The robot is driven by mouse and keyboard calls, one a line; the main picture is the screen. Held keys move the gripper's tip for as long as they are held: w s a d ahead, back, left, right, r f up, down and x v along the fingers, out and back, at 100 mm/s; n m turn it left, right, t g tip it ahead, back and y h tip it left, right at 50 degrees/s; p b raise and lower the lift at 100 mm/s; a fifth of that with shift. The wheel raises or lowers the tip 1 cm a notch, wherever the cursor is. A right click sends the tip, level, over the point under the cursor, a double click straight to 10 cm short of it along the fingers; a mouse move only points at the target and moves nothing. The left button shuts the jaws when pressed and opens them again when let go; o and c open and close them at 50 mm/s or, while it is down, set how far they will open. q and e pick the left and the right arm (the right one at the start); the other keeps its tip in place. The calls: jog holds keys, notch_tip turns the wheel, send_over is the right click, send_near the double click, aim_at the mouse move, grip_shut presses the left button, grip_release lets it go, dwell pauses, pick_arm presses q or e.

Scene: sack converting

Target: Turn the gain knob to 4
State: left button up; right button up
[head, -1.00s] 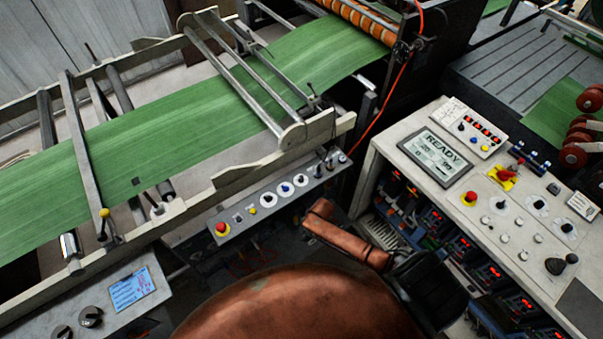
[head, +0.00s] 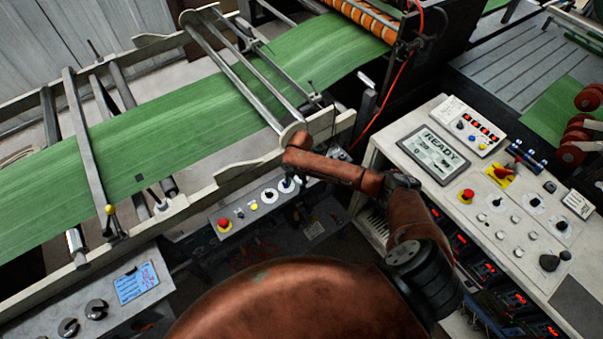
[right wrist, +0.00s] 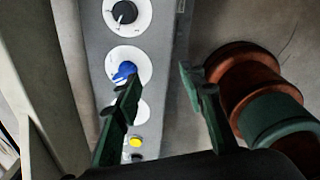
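A grey control strip (head: 250,212) runs along the machine's front. It carries a red button (head: 223,223), a yellow one and a row of white dials. In the right wrist view a blue knob (right wrist: 124,72) and a black knob (right wrist: 124,12) show; another white dial (right wrist: 139,110) is partly behind a finger. I cannot read which knob is gain, nor any scale. My right gripper (right wrist: 158,78) is open and empty at the strip, its left finger overlapping the blue knob's lower edge; contact is unclear. In the head view my right gripper (head: 300,184) is small and dark. My left gripper is out of view.
A sloping console (head: 480,215) with a READY screen (head: 434,150), red buttons and knobs stands at right. A panel with black knobs (head: 96,309) and a blue-white display (head: 136,283) is at lower left. Green web (head: 120,160) and metal rails lie just behind the strip.

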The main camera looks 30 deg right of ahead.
jog(key=shift+n, duration=0.6)
jog(key=w+d+r, duration=0.1)
jog(key=d, duration=0.1)
jog(key=w+d+r, duration=0.1)
jog(key=w+d, duration=0.1)
jog(key=w+d+r, duration=0.1)
jog(key=d+r, duration=0.1)
jog(key=shift+w, duration=0.4)
jog(key=shift+w+d+h, duration=0.15)
jog(key=shift+d+h, duration=0.05)
jog(key=shift+h, duration=0.1)
notch_tip(320, 180, down, 7)
jog(key=shift+w+a+f, duration=0.1)
jog(key=shift+w+f, duration=0.05)
jog(key=shift+c, duration=0.3)
grip_shut()
